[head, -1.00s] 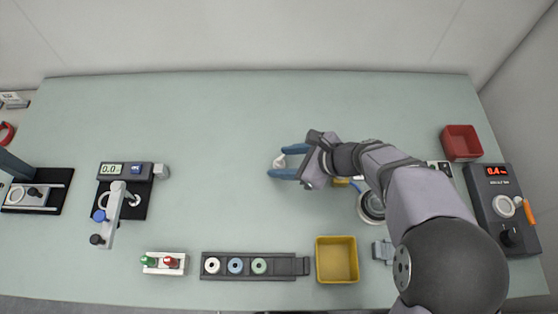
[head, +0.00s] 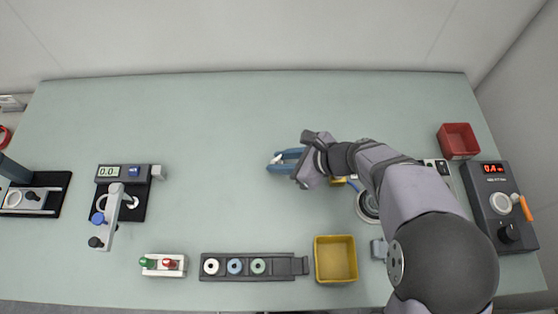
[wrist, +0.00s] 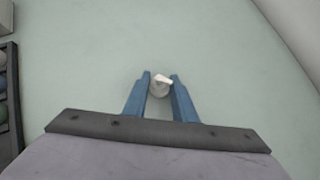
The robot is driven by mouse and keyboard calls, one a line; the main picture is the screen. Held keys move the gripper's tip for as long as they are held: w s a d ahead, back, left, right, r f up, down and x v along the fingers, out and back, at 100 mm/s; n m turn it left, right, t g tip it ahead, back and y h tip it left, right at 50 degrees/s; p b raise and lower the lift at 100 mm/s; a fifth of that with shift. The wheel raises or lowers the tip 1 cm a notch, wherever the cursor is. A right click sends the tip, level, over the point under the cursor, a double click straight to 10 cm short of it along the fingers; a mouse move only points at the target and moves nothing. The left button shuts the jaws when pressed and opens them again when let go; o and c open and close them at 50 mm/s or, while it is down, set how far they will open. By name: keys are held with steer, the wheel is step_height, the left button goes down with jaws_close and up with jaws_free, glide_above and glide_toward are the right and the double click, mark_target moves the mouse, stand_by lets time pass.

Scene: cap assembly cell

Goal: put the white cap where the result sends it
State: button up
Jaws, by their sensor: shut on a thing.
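The white cap (wrist: 159,88) is small and pale, with a lighter raised piece on top. In the wrist view it sits between the tips of my gripper's blue fingers (wrist: 160,82). In the head view my gripper (head: 280,160) is low over the middle of the table, its fingers shut on the cap (head: 277,160). The fingers partly hide the cap. A measuring device (head: 125,170) with a display reading about 0.0 stands at left. Another device (head: 497,185) with a red display, which seems to read 0.4, stands at right.
A yellow bin (head: 317,262) stands at the front and a red bin (head: 441,141) at the right. A dark rack (head: 288,266) holds several rings. Green and red knobs (head: 163,264) stand left of it. My arm partly covers a round item (head: 366,208). The back of the table is clear.

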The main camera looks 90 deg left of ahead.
step_height(320, 180, up, 18)
steer(key=shift+b, duration=0.85)
steer(key=shift+w+a+f+m+t+y+p, duration=0.55)
steer(key=shift+w+m+t+p, duration=1.95)
steer(key=shift+w, duration=5.8)
steer(key=shift+w+a+r+m+t+y+p, duration=0.15)
steer(key=shift+w+m+t+y+p, duration=1)
steer(key=shift+w+m, duration=4.8)
steer(key=shift+w+a+f+m+t+y+p, duration=0.6)
steer(key=shift+w+t+p, duration=1.55)
steer(key=shift+w, duration=8.45)
steer(key=shift+d+r, duration=0.2)
